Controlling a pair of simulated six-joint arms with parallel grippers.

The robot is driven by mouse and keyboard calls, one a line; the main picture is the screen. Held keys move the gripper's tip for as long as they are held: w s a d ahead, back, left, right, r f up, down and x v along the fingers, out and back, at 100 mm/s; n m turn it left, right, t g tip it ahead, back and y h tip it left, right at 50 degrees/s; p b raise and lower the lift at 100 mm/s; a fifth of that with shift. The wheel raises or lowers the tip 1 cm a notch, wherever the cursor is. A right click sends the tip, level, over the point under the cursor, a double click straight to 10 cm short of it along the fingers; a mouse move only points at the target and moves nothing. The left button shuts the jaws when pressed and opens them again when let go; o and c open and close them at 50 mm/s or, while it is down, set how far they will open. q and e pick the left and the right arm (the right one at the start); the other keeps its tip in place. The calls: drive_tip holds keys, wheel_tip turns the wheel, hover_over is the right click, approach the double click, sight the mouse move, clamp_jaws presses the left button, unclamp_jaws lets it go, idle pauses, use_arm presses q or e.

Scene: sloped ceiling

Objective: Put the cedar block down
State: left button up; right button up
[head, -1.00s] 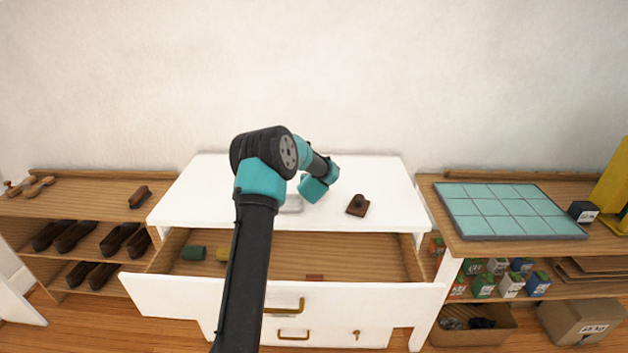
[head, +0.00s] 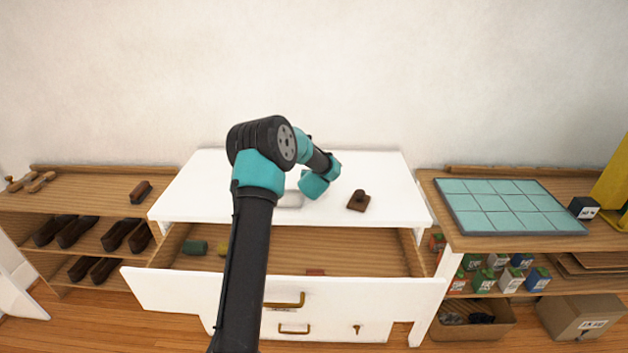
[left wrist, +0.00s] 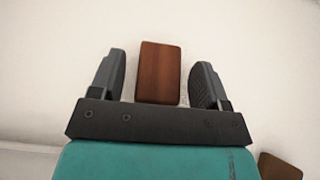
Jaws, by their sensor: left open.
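The cedar block (left wrist: 158,72), reddish brown and rectangular, lies on a white surface in the left wrist view. My left gripper (left wrist: 157,57) is open, with one finger on each side of the block and a visible gap on both sides. In the head view my left arm reaches over the white dresser top (head: 225,185); its wrist hides the fingers and the block there. My right gripper is not in view.
A dark brown knobbed piece (head: 358,201) stands right of my wrist on the dresser top. A pale grey object (head: 291,200) is partly hidden by my arm. The drawer (head: 370,255) below is open, holding a green roll (head: 194,247) and a reddish block (head: 315,272).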

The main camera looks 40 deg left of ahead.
use_arm(q)
drive_tip(key=v, duration=1)
drive_tip(key=shift+d, duration=0.1)
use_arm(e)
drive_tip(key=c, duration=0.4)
use_arm(q)
drive_tip(key=shift+s, duration=0.1)
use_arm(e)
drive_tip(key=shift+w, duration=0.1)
